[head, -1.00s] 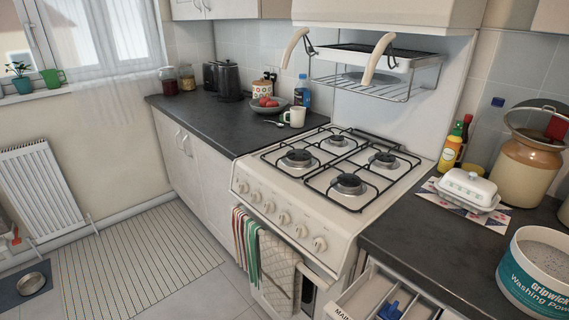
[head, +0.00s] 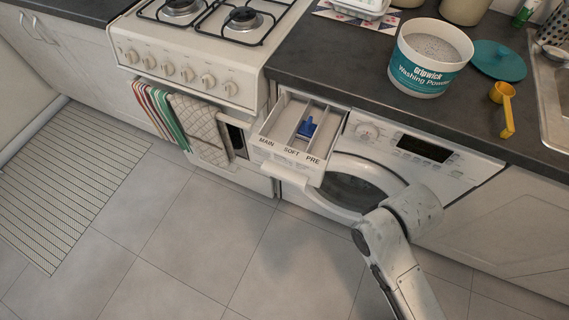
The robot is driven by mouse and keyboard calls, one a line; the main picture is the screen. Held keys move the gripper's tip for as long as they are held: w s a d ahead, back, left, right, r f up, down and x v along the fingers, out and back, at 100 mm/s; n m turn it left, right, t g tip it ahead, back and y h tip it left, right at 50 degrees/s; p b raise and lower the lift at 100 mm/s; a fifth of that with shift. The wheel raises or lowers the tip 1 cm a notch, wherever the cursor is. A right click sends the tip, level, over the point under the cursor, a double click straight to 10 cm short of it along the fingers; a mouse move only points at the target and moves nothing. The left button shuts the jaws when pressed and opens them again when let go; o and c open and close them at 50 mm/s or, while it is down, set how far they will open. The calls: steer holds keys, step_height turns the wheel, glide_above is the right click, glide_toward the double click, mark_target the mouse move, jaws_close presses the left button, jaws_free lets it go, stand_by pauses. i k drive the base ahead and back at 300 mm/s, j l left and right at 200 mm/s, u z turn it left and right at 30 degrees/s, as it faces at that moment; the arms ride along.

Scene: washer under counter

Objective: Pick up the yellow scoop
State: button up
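The yellow scoop (head: 506,112) lies on the dark counter at the right of the head view. Its round cup is at the far end and its handle points toward the counter's front edge. It sits to the right of the open washing powder tub (head: 424,76), in front of the teal lid (head: 498,61). Nothing touches the scoop that I can see. My arm shows at the bottom right, in front of the washing machine, but my gripper's fingers are not visible.
The washing machine (head: 455,177) has its detergent drawer (head: 284,148) pulled out, with a blue piece (head: 307,128) inside. The sink (head: 552,100) borders the scoop's area on the right. The stove (head: 200,50) is at the left.

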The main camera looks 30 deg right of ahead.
mark_target(501, 92)
steer(key=z, duration=1.3)
